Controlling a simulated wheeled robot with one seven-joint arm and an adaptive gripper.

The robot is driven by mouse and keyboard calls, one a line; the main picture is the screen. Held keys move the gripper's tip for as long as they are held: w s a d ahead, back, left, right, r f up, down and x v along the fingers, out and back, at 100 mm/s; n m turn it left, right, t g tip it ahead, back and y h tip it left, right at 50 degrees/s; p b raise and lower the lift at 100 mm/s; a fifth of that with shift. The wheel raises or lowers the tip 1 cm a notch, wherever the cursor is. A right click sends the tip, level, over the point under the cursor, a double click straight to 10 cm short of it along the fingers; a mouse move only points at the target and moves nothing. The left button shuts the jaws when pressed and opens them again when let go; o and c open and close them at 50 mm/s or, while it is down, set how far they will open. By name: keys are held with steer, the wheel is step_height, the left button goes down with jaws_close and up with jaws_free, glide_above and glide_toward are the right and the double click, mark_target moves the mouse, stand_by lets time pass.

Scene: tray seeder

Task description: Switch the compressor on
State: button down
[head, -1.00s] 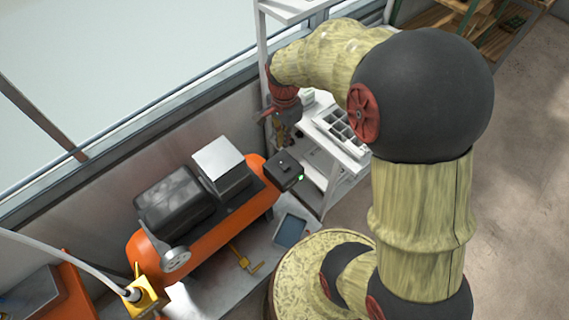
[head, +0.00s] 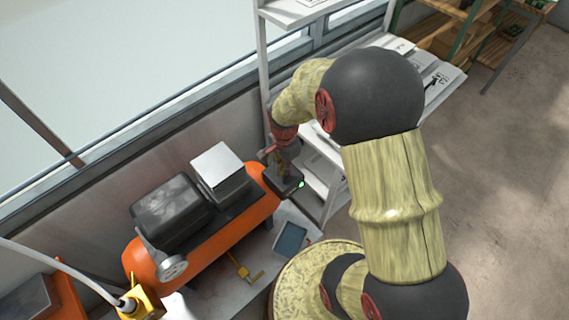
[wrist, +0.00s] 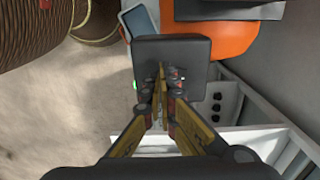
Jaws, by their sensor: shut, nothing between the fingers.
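The compressor (head: 205,242) has an orange tank with a black motor and a grey box on top, standing by the wall under the window. At its right end is a dark switch box (head: 285,181) with a small green light. The switch box also shows in the wrist view (wrist: 196,52), directly beyond my fingertips. My gripper (wrist: 162,75) is shut and empty, its tips over the box's upper face. In the head view my gripper (head: 279,172) is right at the box. I cannot tell whether the tips touch it, and they hide any switch lever.
A white shelf unit (head: 318,185) stands just right of the switch box. A blue-grey tablet-like panel (head: 290,239) and a yellow valve (head: 244,272) lie low in front of the compressor. A yellow box with a white hose (head: 140,302) is at lower left. Open floor lies at right.

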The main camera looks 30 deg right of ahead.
steer(key=shift+f, duration=0.35)
steer(key=shift+s+f, duration=0.15)
steer(key=shift+f, duration=0.25)
steer(key=shift+w+a+r, duration=0.15)
steer(key=shift+w+r, duration=0.15)
steer(key=shift+w, duration=0.4)
steer(key=shift+r+p, duration=0.3)
step_height(320, 180, up, 13)
steer(key=s+p, duration=0.3)
steer(key=shift+d, duration=0.3)
